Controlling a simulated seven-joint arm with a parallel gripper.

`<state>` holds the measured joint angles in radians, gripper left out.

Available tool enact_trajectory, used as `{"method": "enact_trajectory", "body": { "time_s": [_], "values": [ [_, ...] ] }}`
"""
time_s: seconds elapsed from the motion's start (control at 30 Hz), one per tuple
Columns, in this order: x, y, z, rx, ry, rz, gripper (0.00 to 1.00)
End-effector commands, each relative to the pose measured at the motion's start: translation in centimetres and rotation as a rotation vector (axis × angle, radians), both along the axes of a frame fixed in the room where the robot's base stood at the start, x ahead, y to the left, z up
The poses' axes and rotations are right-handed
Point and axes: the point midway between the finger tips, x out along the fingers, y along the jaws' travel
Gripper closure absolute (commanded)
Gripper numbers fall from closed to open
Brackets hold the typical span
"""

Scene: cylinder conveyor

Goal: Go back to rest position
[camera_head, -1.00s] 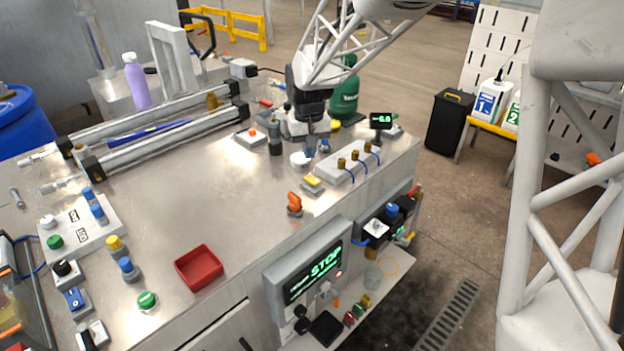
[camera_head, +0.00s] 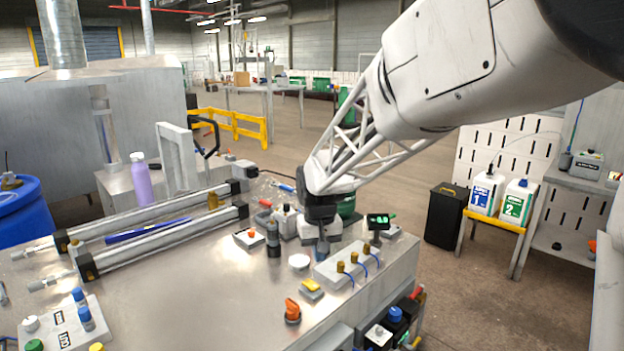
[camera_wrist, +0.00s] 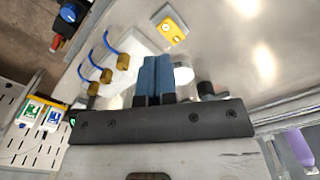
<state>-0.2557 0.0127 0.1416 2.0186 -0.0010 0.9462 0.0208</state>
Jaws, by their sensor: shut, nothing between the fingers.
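My gripper (camera_head: 322,247) hangs over the far right part of the metal workbench (camera_head: 210,290), pointing down. In the wrist view its two blue fingers (camera_wrist: 154,80) are pressed together with nothing between them. In the head view the fingertips are beside a white round disc (camera_head: 299,261) and near a pale block (camera_head: 335,270) with brass fittings and blue hoses. I cannot tell the exact height of the fingertips above the bench. A yellow-topped block (camera_head: 311,287) stands nearer, and it also shows in the wrist view (camera_wrist: 171,29).
A small display (camera_head: 380,221) stands right of the gripper, and a green bottle (camera_head: 347,206) is behind it. Two long cylinders (camera_head: 160,235) lie at left. An orange knob (camera_head: 292,310) stands near the front edge. The bench's middle is clear.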

Motion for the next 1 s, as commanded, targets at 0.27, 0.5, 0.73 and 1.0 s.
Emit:
{"method": "enact_trajectory", "body": {
  "time_s": [0.27,0.5,0.73,1.0],
  "values": [
    [-5.3,-4.2,2.9,0.008,-0.036,-0.045,1.0],
    [-10.3,-7.4,4.6,0.012,-0.068,-0.083,1.0],
    [-15.2,-10.1,5.6,0.015,-0.098,-0.119,1.0],
    [-21.0,-12.8,6.0,0.018,-0.133,-0.162,1.0]
  ]
}}
